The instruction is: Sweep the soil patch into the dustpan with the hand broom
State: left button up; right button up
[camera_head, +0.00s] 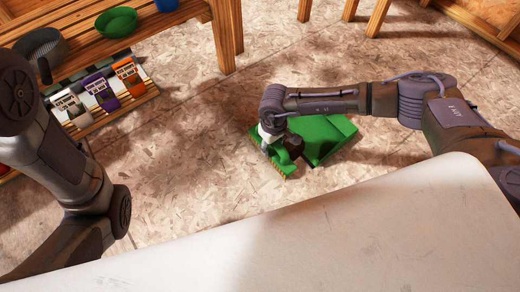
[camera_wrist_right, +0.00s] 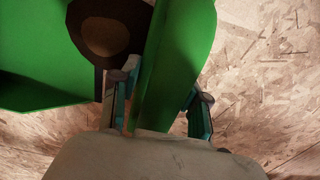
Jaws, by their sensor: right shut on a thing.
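The green dustpan (camera_head: 328,138) lies right beside the broom, partly under my right arm. A dark brown rounded part (camera_head: 291,148) sits between them; I cannot tell what it belongs to. I cannot make out the soil patch for certain. My left arm shows at the left, its gripper out of view.
A white tabletop (camera_head: 330,235) fills the lower foreground. A wooden bench (camera_head: 150,35) holds a green bowl (camera_head: 117,21) at upper left. Its lower shelf holds several labelled bags (camera_head: 101,90). Wooden legs stand at the back. The chipboard floor (camera_head: 180,180) left of the broom looks clear.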

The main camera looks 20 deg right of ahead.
jog(key=d, duration=0.2)
jog(key=w+d, duration=0.1)
jog(key=d, duration=0.1)
jog(key=shift+w+d+b, duration=0.15)
jog(key=shift+d+b, duration=0.2)
jog(key=shift+d, duration=0.05)
jog(key=a+r+p, duration=0.1)
jog(key=r+p, duration=0.1)
jog(key=a+r+p, duration=0.1)
jog(key=r+p, duration=0.2)
jog(key=s+a+r+p, duration=0.1)
jog(key=r+p, duration=0.1)
jog(key=r, duration=0.1)
jog(key=shift+r+p, duration=0.25)
jog(key=shift+p, duration=0.05)
